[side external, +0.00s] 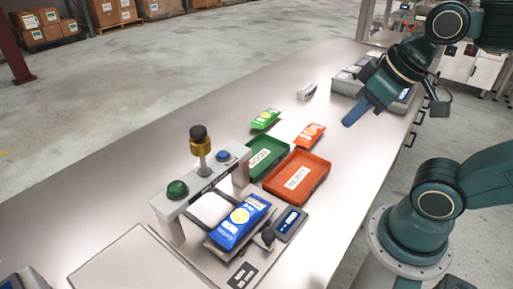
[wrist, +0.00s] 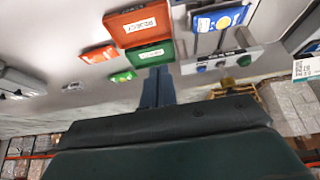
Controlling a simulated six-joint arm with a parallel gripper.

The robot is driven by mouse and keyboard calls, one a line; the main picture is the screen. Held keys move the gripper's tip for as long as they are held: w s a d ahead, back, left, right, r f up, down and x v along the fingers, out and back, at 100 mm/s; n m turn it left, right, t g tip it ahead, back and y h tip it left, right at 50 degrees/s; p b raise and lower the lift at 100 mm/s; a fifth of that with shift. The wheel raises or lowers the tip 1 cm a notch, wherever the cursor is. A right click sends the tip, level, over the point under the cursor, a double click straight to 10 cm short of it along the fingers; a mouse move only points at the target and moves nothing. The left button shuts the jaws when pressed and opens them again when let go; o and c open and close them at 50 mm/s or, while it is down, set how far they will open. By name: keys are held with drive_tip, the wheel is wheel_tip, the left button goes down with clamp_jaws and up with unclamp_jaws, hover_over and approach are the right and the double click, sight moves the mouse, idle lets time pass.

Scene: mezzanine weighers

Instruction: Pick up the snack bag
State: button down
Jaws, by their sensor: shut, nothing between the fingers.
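A blue snack bag (side external: 240,222) with a yellow disc lies on the weighing plate; the wrist view shows it too (wrist: 222,18). A green bag (side external: 265,119) and an orange bag (side external: 309,135) lie flat on the table behind the trays. In the wrist view the orange bag (wrist: 98,54) and green bag (wrist: 123,76) lie left of the trays. My gripper (side external: 352,117) is above the table, right of these bags and apart from all three. Its blue fingers (wrist: 158,73) are together and empty.
A green tray (side external: 255,172) and a red tray (side external: 322,178), both labelled, stand beside the weigher (side external: 173,208) with its green and blue buttons and stack light (side external: 201,152). A small whitish object (side external: 307,91) lies further back. The table's left side is clear.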

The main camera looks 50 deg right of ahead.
idle(0.4)
drive_tip(key=shift+c, duration=2.2)
unclamp_jaws()
drive_tip(key=w+a+f+m+g+y, duration=0.2)
drive_tip(key=w+a+f+m, duration=0.2)
drive_tip(key=m, duration=0.5)
drive_tip(key=w+a+f+m+g+y, duration=0.2)
drive_tip(key=w+a+f+m, duration=0.3)
drive_tip(key=w+m, duration=0.4)
drive_tip(key=shift+w+a+g+y, duration=0.2)
drive_tip(key=shift+a+g+y, duration=0.1)
drive_tip(key=shift+a+g, duration=0.5)
